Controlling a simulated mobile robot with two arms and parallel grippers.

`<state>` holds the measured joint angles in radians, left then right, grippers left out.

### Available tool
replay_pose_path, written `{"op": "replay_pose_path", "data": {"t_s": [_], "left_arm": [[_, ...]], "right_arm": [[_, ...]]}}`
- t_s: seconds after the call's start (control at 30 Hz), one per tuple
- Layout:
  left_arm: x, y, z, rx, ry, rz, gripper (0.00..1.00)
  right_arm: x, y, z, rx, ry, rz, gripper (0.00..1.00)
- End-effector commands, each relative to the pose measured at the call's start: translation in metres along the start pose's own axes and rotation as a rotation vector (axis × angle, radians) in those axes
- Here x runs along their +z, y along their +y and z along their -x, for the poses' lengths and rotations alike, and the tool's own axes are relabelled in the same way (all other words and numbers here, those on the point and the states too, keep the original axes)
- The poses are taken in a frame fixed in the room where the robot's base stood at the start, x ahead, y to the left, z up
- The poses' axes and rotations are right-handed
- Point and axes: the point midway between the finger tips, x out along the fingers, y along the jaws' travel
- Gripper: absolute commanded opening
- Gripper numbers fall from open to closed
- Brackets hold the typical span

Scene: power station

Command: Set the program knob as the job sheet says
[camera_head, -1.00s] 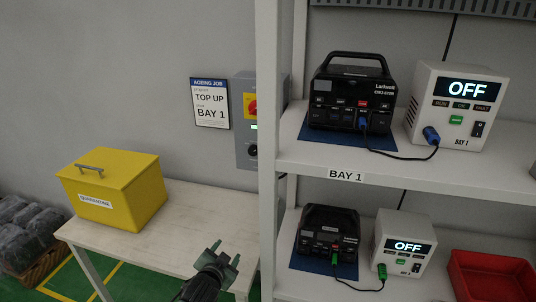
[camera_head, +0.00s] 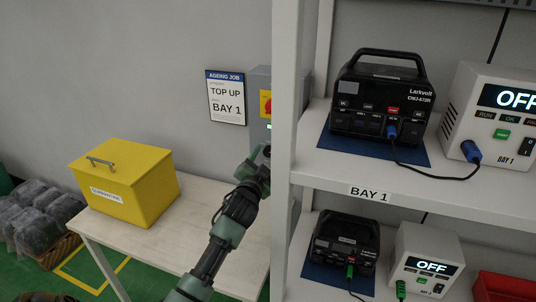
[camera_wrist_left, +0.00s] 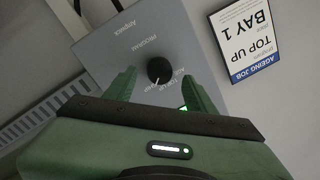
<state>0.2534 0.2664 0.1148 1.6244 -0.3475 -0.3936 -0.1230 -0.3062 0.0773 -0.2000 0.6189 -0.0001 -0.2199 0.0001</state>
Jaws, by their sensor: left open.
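The job sheet (camera_head: 226,97) on the wall reads "AGEING JOB", "TOP UP", "BAY 1"; it also shows upside down in the left wrist view (camera_wrist_left: 252,38). The grey control box (camera_head: 260,82) is partly hidden by the shelf post. In the left wrist view the round black program knob (camera_wrist_left: 158,70) sits on the box face under rotated lettering that includes "PROGRAM". A small white mark shows at its lower edge in that picture; nearby setting labels are too small to read surely. My left gripper (camera_head: 264,153) is open, its fingers on either side of the knob with visible gaps.
The white shelf post (camera_head: 286,150) stands just right of my left gripper. A yellow box (camera_head: 125,190) stands on the pale table (camera_head: 190,220) below. The shelves hold black battery units (camera_head: 381,95) and white units (camera_head: 500,115) showing "OFF".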

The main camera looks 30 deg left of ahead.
Motion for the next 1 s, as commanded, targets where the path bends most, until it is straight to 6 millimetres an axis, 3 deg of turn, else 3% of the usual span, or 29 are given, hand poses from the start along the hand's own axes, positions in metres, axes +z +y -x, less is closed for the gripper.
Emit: {"op": "replay_pose_path", "data": {"t_s": [0.2,0.47,0.7,1.0], "left_arm": [[0.0,0.0,-0.018,0.001,-0.001,0.0,0.55],[0.001,0.001,-0.019,0.001,0.0,0.0,0.55],[0.001,0.001,-0.019,0.001,-0.001,0.0,0.0],[0.001,0.0,-0.019,0.002,-0.004,0.034,0.0]], "right_arm": [[-0.003,0.003,0.003,0.003,0.003,0.001,0.36],[-0.005,0.004,0.003,0.005,0.006,0.001,0.36],[-0.005,0.004,0.003,0.005,0.006,0.001,0.36],[-0.006,0.004,0.005,0.005,0.007,0.001,0.36]]}}
